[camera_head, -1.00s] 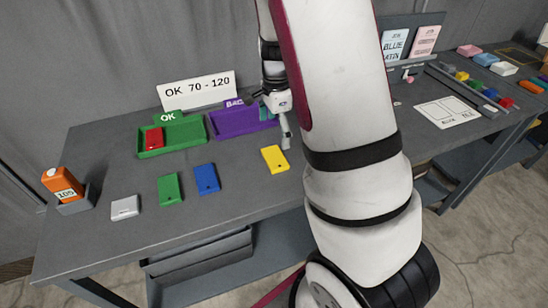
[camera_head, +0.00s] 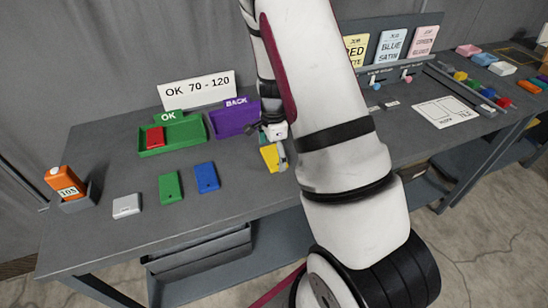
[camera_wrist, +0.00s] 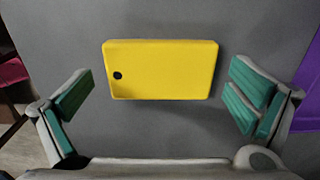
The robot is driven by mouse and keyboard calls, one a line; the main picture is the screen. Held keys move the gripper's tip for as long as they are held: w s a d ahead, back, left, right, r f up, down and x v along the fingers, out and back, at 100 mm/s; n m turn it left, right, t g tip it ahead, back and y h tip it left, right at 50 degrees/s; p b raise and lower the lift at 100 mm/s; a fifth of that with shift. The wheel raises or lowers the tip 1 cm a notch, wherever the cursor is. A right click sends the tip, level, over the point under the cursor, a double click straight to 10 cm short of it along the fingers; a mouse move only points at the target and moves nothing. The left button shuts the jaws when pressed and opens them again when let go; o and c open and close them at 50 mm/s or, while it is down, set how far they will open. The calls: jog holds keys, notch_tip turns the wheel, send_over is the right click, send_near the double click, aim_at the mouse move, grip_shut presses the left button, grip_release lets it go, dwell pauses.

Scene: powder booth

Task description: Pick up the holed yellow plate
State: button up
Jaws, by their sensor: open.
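The yellow plate (camera_wrist: 165,70) lies flat on the grey table, with one dark hole near its left edge in the wrist view. In the head view the yellow plate (camera_head: 268,157) is partly hidden by my gripper. My gripper (camera_wrist: 157,95) is open, with its green-padded fingers to the left and right of the plate and apart from it. In the head view my gripper (camera_head: 275,147) is over the plate; its height above it is hard to tell.
A blue plate (camera_head: 206,178), a green plate (camera_head: 169,187) and a grey-white plate (camera_head: 126,206) lie left on the table. The green OK tray (camera_head: 190,139) holds a red plate (camera_head: 155,138). The purple BACK tray (camera_head: 228,124) stands behind my gripper. An orange gauge (camera_head: 65,183) reads 105.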

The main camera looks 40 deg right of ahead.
jog(key=shift+c, duration=0.2)
jog(key=c, duration=1.2)
jog(key=shift+r, duration=0.15)
